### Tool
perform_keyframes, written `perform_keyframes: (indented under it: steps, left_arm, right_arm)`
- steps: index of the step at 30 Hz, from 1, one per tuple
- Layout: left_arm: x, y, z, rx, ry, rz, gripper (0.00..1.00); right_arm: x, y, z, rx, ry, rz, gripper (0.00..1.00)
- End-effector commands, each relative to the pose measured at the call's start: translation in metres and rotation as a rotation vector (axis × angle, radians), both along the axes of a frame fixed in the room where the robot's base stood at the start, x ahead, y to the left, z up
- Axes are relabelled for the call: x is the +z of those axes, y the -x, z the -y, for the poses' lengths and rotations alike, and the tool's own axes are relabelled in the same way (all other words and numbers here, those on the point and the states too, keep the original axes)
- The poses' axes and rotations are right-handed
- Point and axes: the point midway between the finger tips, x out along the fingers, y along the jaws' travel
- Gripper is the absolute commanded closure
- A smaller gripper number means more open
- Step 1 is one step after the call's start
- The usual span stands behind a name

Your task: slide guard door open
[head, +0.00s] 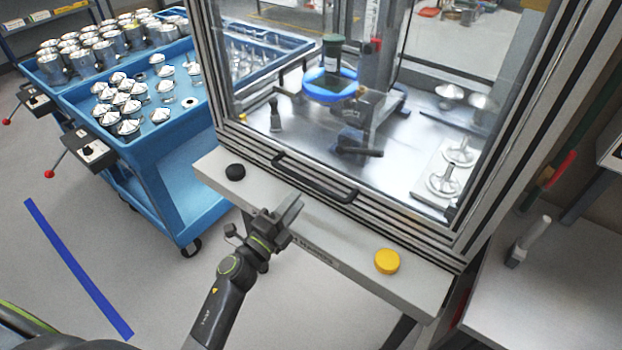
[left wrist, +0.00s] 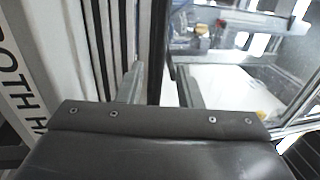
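The guard door (head: 345,110) is a large clear pane in a metal frame on the front of the machine. It looks shut, with its bottom edge down at the sill. A dark bar handle (head: 314,180) runs along its lower rail. My left gripper (head: 293,207) is in front of the door, just below the handle, over the ledge. In the left wrist view, my left gripper (left wrist: 158,84) has its two fingers apart. A dark upright bar, likely the handle (left wrist: 170,45), shows between and beyond them; I cannot tell whether they touch it. My right gripper is not in view.
The front ledge (head: 330,240) bears a black button (head: 235,172) and a yellow button (head: 387,261). A blue cart (head: 150,170) with metal parts stands at the left. A grey bench (head: 545,290) stands at the right. Behind the pane is a fixture with a blue ring (head: 330,84).

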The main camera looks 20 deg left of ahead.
Motion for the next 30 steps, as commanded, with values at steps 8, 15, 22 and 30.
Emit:
perform_keyframes:
  steps: [8, 15, 22, 30]
  left_arm:
    - [0.01, -0.047, 0.017, 0.0, 0.0, 0.001, 0.68]
    - [0.013, -0.063, 0.023, 0.0, 0.001, 0.0, 0.68]
    - [0.013, -0.065, 0.024, 0.001, 0.001, -0.001, 0.68]
    - [0.013, -0.064, 0.023, 0.001, 0.001, -0.001, 0.94]
  right_arm:
    - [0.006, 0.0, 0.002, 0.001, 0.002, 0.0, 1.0]
    - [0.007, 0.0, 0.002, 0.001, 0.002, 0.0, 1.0]
    - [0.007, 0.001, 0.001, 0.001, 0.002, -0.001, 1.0]
    - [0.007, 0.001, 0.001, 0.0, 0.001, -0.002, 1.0]
